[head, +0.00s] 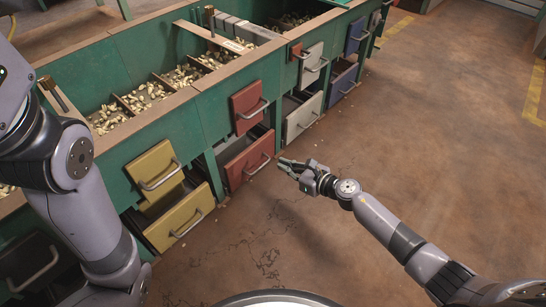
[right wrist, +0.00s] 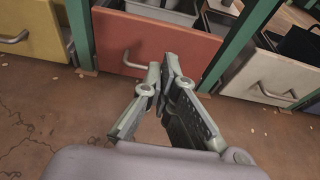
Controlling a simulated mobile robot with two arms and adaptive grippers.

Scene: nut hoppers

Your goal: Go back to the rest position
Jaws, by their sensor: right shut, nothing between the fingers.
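My right gripper (head: 284,163) is in the middle of the head view, over the floor in front of the lower red drawer (head: 249,160). It is shut and empty. In the right wrist view my right gripper (right wrist: 165,75) points towards the red drawer front (right wrist: 150,42), its fingertips together. Whether it touches the drawer cannot be told. My left arm fills the left side of the head view, and its gripper is not in view.
A green hopper bench (head: 110,68) with nuts in its bins runs along the left and back. Its upper yellow drawer (head: 154,168), lower yellow drawer (head: 180,218), upper red drawer (head: 249,105) and white drawer (head: 303,117) have handles. The brown floor (head: 420,130) to the right is clear.

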